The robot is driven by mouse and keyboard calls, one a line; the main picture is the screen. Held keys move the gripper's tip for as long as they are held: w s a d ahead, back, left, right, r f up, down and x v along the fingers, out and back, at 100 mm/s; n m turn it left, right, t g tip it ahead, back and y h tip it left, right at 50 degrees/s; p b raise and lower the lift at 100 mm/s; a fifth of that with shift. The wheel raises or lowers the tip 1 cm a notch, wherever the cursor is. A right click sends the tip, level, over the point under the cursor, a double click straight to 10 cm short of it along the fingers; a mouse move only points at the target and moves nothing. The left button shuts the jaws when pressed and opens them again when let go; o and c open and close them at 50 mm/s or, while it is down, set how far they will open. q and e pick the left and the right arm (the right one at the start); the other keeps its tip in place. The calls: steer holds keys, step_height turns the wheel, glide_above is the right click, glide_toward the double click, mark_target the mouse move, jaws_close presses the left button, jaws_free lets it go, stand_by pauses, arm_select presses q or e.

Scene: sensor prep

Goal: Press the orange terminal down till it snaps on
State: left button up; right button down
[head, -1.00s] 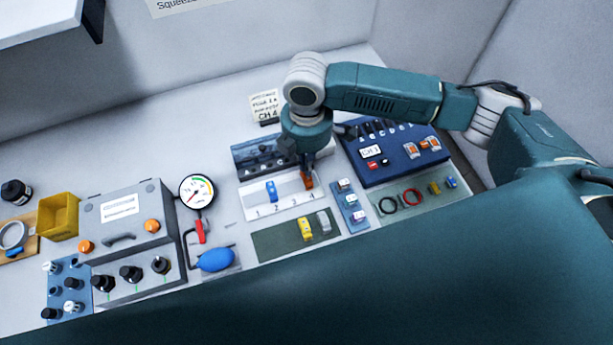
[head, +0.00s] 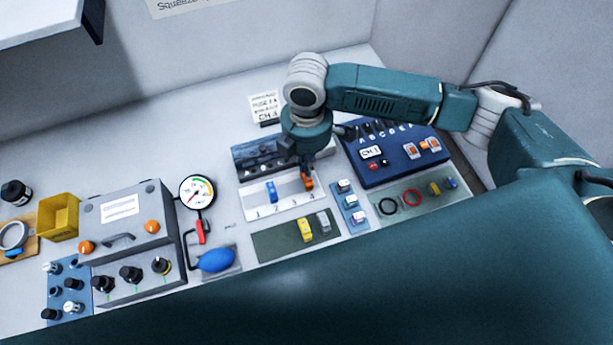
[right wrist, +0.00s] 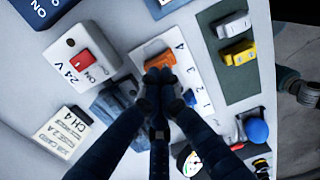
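The orange terminal (head: 308,183) is at the right part of the white numbered strip (head: 284,206), near numbers 3 and 4. It also shows in the right wrist view (right wrist: 160,61), just beyond my fingertips. My right gripper (head: 306,166) is over the terminal, pointing down. In the right wrist view its fingertips (right wrist: 158,76) are close together and seem to touch the terminal's near side, hiding part of it. I see no terminal body between them. Whether the terminal is fully seated cannot be told. My left gripper is not in view.
A blue terminal (head: 271,191) sits on the same strip to the left. A dark block (head: 250,160) stands behind, and a blue switch panel (head: 398,155) to the right. A green mat (head: 275,243) with yellow and grey terminals lies in front.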

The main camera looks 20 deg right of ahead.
steer(key=shift+f, duration=1)
stand_by(0.5)
steer(key=shift+r, duration=0.1)
stand_by(0.3)
step_height(320, 180, up, 7)
steer(key=p, duration=0.8)
stand_by(0.4)
